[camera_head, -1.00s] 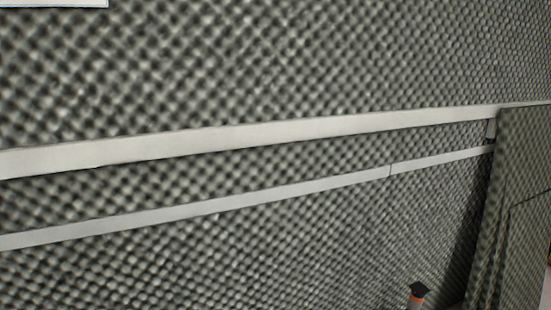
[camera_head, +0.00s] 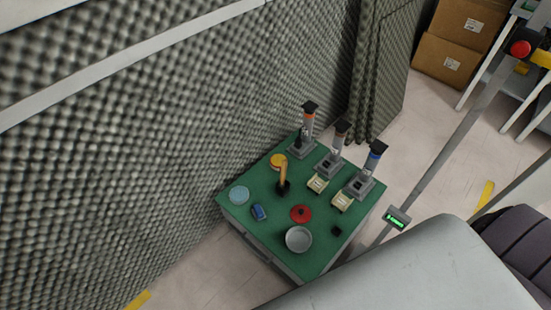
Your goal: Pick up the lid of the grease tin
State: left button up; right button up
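A green-topped bench (camera_head: 283,232) stands against the foam wall, seen from above. A round open pale grey tin (camera_head: 298,239), which looks like the grease tin, is near its front edge. A red round lid with a dark centre knob (camera_head: 301,213) lies flat on the green top just behind the tin, apart from it or nearly touching. Whether this lid belongs to the tin cannot be told for sure. Neither of my grippers is in view.
Three upright devices (camera_head: 361,183) line the right side, with cream blocks (camera_head: 342,201) beside them. A wooden-handled tool (camera_head: 283,172), yellow disc (camera_head: 278,161), pale blue disc (camera_head: 239,195), blue item (camera_head: 258,212) and black cube (camera_head: 336,230) also stand there. Cartons (camera_head: 462,45) are farther back.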

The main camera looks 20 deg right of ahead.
aim_at(300, 214)
jog(key=z, duration=1.05)
